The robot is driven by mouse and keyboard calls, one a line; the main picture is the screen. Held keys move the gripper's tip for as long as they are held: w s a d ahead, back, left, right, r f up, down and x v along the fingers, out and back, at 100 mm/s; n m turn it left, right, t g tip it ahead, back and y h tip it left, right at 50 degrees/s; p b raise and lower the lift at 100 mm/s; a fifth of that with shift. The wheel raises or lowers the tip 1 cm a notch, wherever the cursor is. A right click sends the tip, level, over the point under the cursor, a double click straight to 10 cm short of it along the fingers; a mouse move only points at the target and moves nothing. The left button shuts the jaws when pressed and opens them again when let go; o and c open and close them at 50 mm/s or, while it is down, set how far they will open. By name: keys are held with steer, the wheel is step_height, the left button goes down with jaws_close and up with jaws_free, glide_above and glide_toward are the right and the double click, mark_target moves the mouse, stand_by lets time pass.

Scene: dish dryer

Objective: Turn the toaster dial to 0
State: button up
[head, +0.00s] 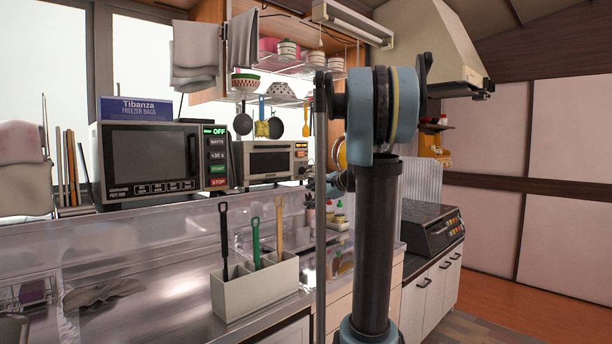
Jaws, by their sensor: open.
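The toaster (270,160) is a small pale oven with a dark glass door, standing on the back counter just right of the microwave. Its control panel (300,152) is a narrow strip at its right end. The dial there is too small for its setting to be read. My arm rises in front of the camera and hides the area right of the toaster. My gripper (308,172) shows only as a small dark shape beside the toaster's right end, partly hidden behind my arm. It appears empty, and I cannot tell whether it touches the dial.
A microwave (157,160) with a freezer bag box (136,109) on top stands left of the toaster. A white utensil holder (255,287) stands on the steel counter (170,290) in front. Pans (243,124) hang above the toaster. A dark grill (430,230) is at right.

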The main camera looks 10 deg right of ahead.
steer(key=w+d+r+m+t+y, duration=0.2)
steer(key=w+d+r+m, duration=0.3)
steer(key=w, duration=0.4)
steer(key=m+t, duration=0.2)
steer(key=m, duration=0.2)
glide_toward(306, 170)
steer(key=shift+y, duration=0.3)
steer(key=x, duration=0.9)
steer(key=shift+w+f, duration=0.25)
steer(key=c, duration=1.1)
